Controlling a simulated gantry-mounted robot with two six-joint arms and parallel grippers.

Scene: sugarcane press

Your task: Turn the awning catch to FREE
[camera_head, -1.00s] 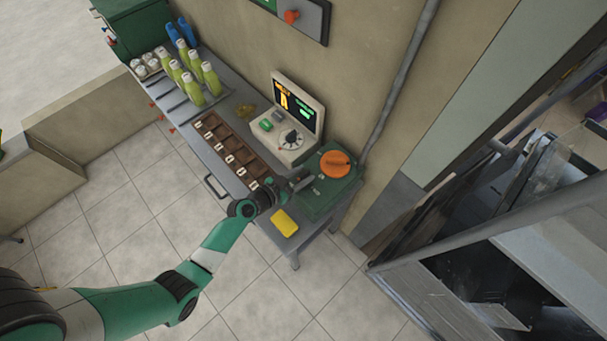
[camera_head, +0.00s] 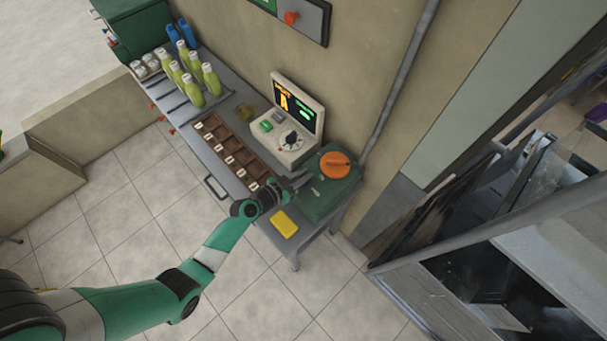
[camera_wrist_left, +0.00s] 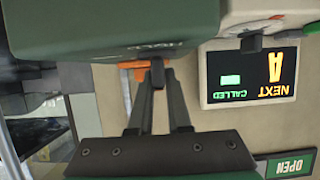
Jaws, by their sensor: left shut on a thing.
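My left gripper (camera_head: 297,182) reaches in from the left to the near side of the green box (camera_head: 322,203) at the right end of the bench. In the left wrist view, my left gripper (camera_wrist_left: 158,85) has its two fingers closed on a small dark lever (camera_wrist_left: 158,72), which appears to be the awning catch. The lever sticks out from the green box (camera_wrist_left: 110,28), below an upside-down label too blurred to read. The lever's setting cannot be told. In the head view the gripper hides the lever. My right gripper is not in view.
A display terminal (camera_head: 297,118), a wooden tray with compartments (camera_head: 232,153) and several green bottles (camera_head: 193,91) stand along the bench. A yellow sponge-like block (camera_head: 285,224) lies by the front edge.

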